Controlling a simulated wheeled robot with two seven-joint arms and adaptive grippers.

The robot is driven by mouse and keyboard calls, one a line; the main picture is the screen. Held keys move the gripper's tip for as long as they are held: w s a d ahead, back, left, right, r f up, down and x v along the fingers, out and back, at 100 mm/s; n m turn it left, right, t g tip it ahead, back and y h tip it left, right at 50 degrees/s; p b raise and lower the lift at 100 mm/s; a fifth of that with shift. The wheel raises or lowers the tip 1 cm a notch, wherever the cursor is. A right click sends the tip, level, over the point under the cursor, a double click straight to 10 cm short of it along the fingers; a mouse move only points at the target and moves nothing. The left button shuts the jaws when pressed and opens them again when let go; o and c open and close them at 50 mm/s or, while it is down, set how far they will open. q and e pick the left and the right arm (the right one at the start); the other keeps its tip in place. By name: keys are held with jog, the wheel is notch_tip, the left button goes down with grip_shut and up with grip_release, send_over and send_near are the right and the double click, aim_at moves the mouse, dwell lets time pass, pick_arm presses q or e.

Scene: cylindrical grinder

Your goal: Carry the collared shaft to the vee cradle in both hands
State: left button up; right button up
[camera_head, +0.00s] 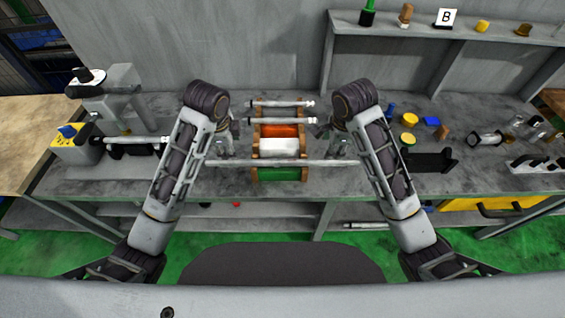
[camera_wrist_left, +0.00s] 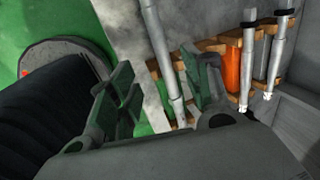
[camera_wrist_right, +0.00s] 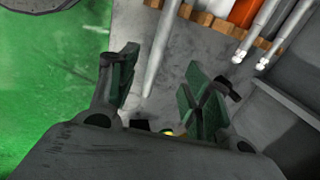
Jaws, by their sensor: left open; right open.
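A long pale grey shaft (camera_head: 280,163) lies across the front of a wooden rack (camera_head: 254,150). No collar on it is clear to me. My left gripper (camera_head: 222,150) is open near its left end; in the left wrist view the shaft (camera_wrist_left: 164,65) passes between the spread fingers, not gripped. My right gripper (camera_head: 338,148) is open near its right end; in the right wrist view the shaft's tapering end (camera_wrist_right: 155,60) shows between the fingers. A black bracket with raised ends (camera_head: 430,162), possibly the vee cradle, stands on the bench to the right.
Small parts (camera_head: 408,119) and a clear-ended fixture (camera_head: 487,138) occupy the right bench. A shelf runs behind.

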aim_at(238, 162)
pick_arm(q)
jog(key=shift+x, duration=6.8)
pick_arm(e)
jog(key=shift+x, duration=6.8)
pick_arm(q)
grip_shut()
pick_arm(e)
grip_shut()
pick_arm(q)
jog(key=shift+w+r, duration=0.1)
jog(key=shift+r, duration=0.05)
pick_arm(e)
jog(key=shift+w+r, duration=0.1)
jog(key=shift+r, duration=0.1)
